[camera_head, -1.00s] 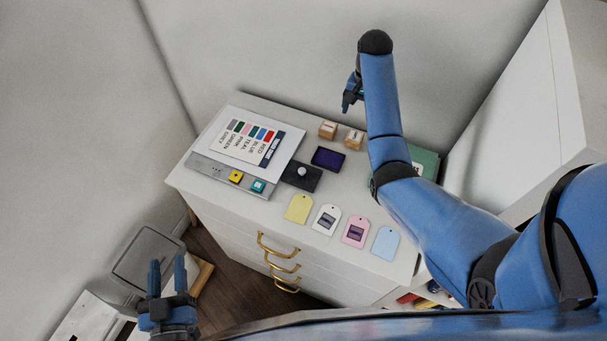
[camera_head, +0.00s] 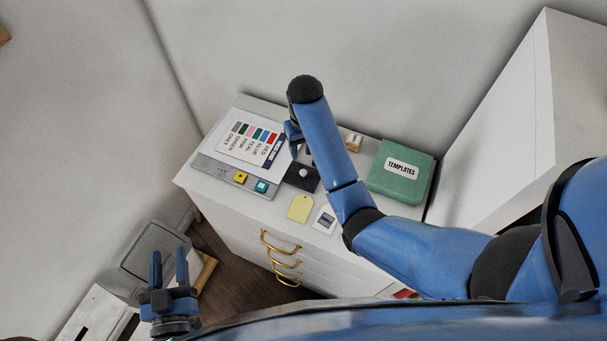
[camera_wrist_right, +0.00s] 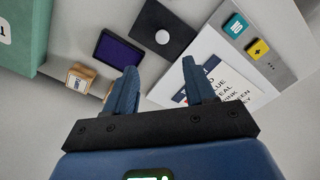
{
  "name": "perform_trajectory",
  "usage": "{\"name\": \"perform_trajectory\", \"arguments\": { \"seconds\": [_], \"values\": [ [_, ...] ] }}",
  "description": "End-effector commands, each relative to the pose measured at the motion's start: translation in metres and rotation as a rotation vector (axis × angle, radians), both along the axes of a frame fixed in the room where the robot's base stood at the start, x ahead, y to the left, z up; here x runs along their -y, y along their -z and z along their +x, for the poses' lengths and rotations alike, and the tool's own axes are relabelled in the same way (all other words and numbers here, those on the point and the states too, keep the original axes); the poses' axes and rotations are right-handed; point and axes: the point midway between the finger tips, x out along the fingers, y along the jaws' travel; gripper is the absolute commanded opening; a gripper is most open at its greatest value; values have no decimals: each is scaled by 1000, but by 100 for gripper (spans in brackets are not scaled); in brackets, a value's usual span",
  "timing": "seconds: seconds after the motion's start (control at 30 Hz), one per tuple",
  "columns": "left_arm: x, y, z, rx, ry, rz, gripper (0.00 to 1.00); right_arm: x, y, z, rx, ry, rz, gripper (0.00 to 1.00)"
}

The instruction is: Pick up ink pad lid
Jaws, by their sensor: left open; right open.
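The ink pad lid is a dark flat rectangle with a round pale knob. It lies on the cabinet top in the head view (camera_head: 300,183) and at the upper middle of the right wrist view (camera_wrist_right: 175,28). The purple ink pad (camera_wrist_right: 118,51) lies beside it; my right arm hides it in the head view. My right gripper (camera_head: 294,146) is above the cabinet near the lid; in the wrist view its open fingers (camera_wrist_right: 160,76) are empty and apart from the lid. My left gripper (camera_head: 169,264) is open and empty, away from the cabinet at lower left.
A colour chart (camera_head: 243,145) lies on a grey plate with a yellow (camera_head: 241,178) and a teal button block (camera_head: 262,186). Yellow (camera_head: 299,208) and white tags (camera_head: 325,219) lie in front. A wooden stamp (camera_head: 354,142) and green templates box (camera_head: 402,174) stand right. A white wall stands behind.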

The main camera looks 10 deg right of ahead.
Motion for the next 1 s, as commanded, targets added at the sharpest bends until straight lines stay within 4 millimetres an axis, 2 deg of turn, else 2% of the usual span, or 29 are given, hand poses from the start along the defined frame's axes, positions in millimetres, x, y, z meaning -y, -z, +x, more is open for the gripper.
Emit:
{"name": "perform_trajectory", "arguments": {
  "seconds": [0.27,0.33,0.73,0.9,1.0],
  "values": [
    [0,28,0,0,0,0,43,0,32,0,-1,-7,0,55],
    [0,19,0,0,0,0,43,0,36,-1,-4,-6,-1,55],
    [0,7,0,0,0,0,43,-2,62,-4,-4,-5,-1,55],
    [0,-6,0,0,0,0,43,-5,83,-10,-5,-4,-1,55],
    [0,-6,0,0,0,0,43,-4,95,-9,-4,-4,-1,55]
  ]
}}
